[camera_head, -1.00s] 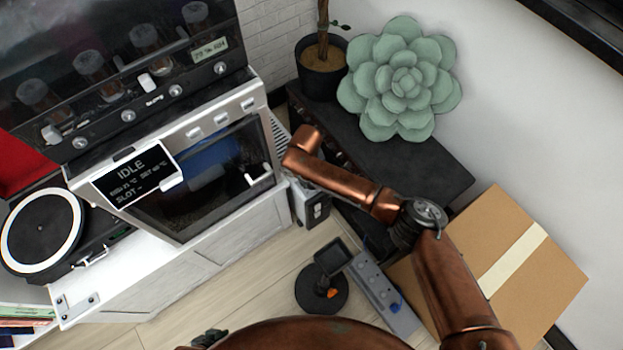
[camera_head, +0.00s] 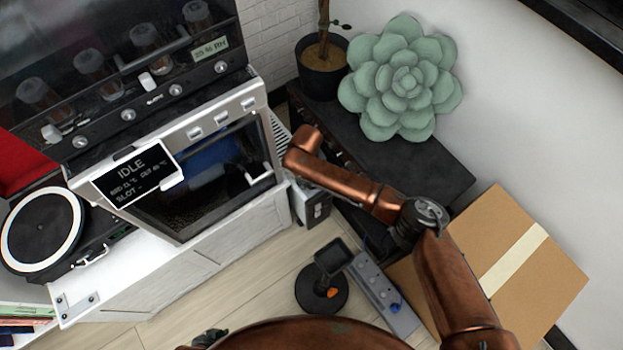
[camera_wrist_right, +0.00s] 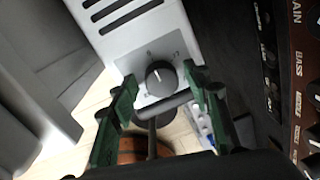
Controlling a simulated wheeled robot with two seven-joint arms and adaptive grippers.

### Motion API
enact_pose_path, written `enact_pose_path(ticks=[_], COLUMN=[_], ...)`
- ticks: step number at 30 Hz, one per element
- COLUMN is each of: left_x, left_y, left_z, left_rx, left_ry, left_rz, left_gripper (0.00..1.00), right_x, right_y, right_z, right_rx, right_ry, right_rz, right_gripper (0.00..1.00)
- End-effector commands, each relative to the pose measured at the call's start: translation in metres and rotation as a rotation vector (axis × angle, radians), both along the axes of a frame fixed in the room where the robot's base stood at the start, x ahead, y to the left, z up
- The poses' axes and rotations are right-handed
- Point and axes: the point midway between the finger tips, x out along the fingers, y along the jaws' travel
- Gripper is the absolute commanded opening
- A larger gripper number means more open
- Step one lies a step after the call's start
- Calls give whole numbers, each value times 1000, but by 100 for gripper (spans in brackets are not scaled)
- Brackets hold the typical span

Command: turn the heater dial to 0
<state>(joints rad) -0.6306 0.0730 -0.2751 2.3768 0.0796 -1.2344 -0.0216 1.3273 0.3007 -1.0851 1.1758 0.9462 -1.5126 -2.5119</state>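The heater (camera_head: 308,204) is a pale box on the floor between the white cabinet and the black unit. In the right wrist view its slotted pale face (camera_wrist_right: 120,25) and round black dial (camera_wrist_right: 160,78) fill the middle. The dial's white pointer line points up, slightly left. Marks surround it, too small to read surely. My right gripper (camera_wrist_right: 157,100) is open, with green fingers apart on either side of the dial; contact cannot be told. In the head view my forearm reaches over the heater and the right gripper is hidden. My left gripper is not in view.
A black unit (camera_head: 430,175) with a succulent (camera_head: 400,80) stands right of the heater. A cardboard box (camera_head: 530,270), grey strip (camera_head: 385,295) and round black stand (camera_head: 320,290) are nearby. The oven (camera_head: 200,180) is left. Some floor (camera_head: 225,300) is bare.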

Motion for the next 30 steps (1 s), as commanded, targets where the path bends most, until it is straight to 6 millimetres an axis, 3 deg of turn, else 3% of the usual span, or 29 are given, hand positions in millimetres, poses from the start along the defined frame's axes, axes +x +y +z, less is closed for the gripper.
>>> enact_pose_path(ticks=[11,14,24,30], left_x=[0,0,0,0], left_y=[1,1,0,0], left_z=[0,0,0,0], left_rx=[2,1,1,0], left_ry=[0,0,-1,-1], left_rz=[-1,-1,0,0], left_gripper=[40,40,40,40], right_x=[0,1,-1,-2], right_y=[0,1,5,6], right_z=[6,19,88,113], right_rx=[1,2,0,0], right_ry=[-1,-1,-3,-1], right_rz=[-1,-1,0,0], right_gripper=[47,47,47,47])
